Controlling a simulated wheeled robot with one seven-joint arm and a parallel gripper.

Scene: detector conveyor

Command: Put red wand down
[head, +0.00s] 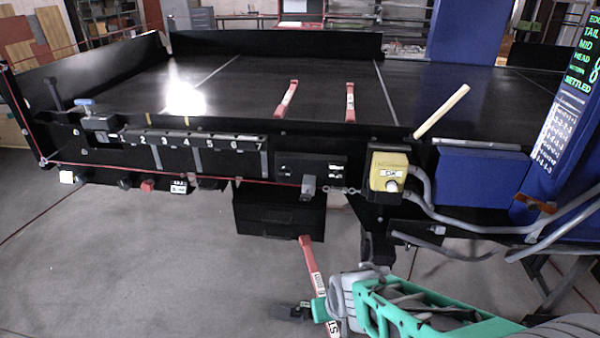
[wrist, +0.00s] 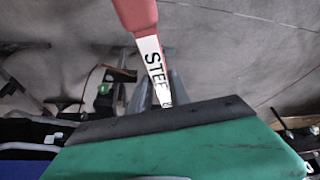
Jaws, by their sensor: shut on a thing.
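My gripper (head: 321,309) is shut on a red wand (head: 307,256) at the bottom of the head view. The wand has white lettered labels and stands out above and below the jaws, tilted, over the floor in front of the conveyor. In the wrist view the wand (wrist: 136,15) shows its red part and a white label with black letters; its lower part is hidden behind my gripper. Two similar red and white wands lie apart on the black conveyor bed (head: 225,110): a left wand (head: 287,98) and a right wand (head: 350,101).
A pale stick (head: 441,111) angles up at the bed's front edge, above a yellow button box (head: 389,172). A numbered rail (head: 195,140) runs along the front. A black drawer box (head: 279,208) hangs below. A blue panel (head: 565,130) with green text stands right. Bed space left of the wands is clear.

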